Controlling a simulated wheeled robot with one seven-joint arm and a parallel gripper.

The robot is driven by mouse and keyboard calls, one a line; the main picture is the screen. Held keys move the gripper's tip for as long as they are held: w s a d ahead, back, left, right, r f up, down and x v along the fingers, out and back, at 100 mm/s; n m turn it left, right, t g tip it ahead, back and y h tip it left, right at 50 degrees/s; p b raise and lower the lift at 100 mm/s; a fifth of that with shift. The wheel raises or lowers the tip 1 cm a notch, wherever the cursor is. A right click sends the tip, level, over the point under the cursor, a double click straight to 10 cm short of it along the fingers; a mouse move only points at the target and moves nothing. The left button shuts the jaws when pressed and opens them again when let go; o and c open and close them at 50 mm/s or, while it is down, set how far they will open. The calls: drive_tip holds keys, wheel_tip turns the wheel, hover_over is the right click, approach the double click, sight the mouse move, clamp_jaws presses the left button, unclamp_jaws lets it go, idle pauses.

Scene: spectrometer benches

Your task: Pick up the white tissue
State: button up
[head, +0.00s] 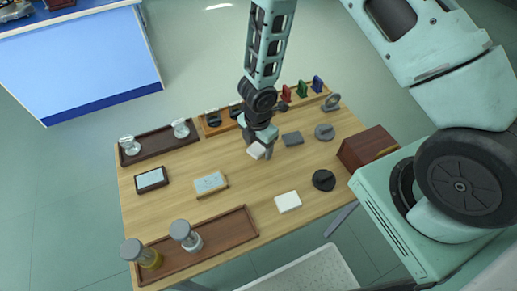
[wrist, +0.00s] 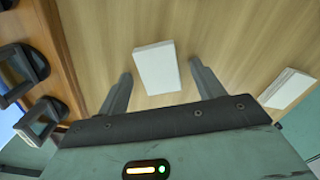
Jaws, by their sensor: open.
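A small white rectangular block (head: 256,152), which may be the tissue, lies on the wooden table directly below my gripper (head: 260,149) in the head view. In the wrist view the white block (wrist: 156,68) sits between the two spread fingers of my gripper (wrist: 160,71), with gaps on both sides. My gripper is open and holds nothing. A second white flat piece (head: 288,202) lies near the table's front edge, clear of my gripper. I cannot tell from its look alone which white piece is the tissue.
A wooden rack with black holders (wrist: 30,75) is close on the left of the wrist view. Another white piece (wrist: 287,88) lies at its right.

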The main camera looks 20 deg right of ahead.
sight(257, 148)
drive_tip(key=c, duration=1.1)
drive_tip(key=shift+r, duration=0.1)
wheel_tip(257, 148, up, 10)
drive_tip(key=shift+f+p, duration=0.1)
drive_tip(key=shift+p, duration=1.1)
drive_tip(key=o, duration=0.4)
drive_tip(key=shift+c, duration=1.4)
